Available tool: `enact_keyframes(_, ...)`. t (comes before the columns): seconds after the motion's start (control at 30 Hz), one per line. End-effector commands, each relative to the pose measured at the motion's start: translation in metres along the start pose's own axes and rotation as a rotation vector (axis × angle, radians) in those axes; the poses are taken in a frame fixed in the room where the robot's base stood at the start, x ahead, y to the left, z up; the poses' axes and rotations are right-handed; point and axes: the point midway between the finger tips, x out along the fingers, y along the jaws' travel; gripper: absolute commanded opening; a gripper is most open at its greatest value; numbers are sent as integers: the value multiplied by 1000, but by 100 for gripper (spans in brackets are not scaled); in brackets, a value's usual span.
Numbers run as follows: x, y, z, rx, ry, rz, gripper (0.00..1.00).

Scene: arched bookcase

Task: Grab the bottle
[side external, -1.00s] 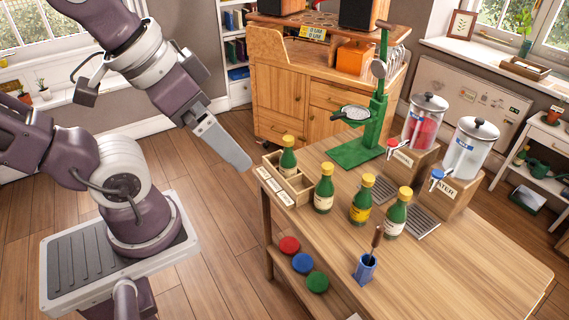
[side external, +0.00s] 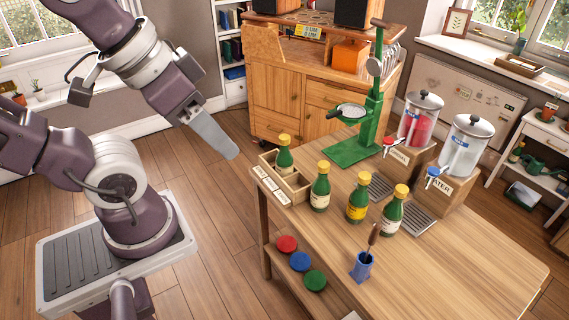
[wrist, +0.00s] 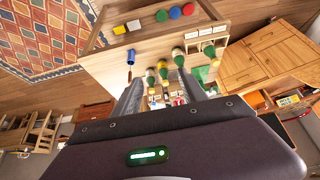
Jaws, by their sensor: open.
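Several green bottles with yellow caps are at the wooden table's left end in the side view. One bottle (side external: 284,158) stands in a compartment of a wooden holder (side external: 289,192). Three stand on the tabletop: a pale-labelled bottle (side external: 320,189), a yellow-labelled bottle (side external: 357,203) and another pale-labelled bottle (side external: 393,214). My gripper (side external: 233,152) is in the air left of the holder, apart from every bottle. Its fingers overlap there. In the wrist view my gripper (wrist: 162,92) shows its fingers apart, with bottles seen beyond and partly hidden by them.
A blue cup (side external: 362,267) with a brown-handled tool stands at the table's front. A green stand (side external: 369,135) and two dispensers (side external: 418,124), (side external: 464,150) stand behind the bottles. Red, blue and green discs (side external: 300,261) lie on the lower shelf. The right tabletop is clear.

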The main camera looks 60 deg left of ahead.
Motion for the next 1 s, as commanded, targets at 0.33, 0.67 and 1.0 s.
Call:
enact_keyframes(0.33, 140, -114, -128, -15, 133, -209, 50)
enact_keyframes(0.67, 317, -211, -102, -9, 354, -167, 50)
enact_keyframes(1.0, 345, -212, -64, -115, 653, -110, 50)
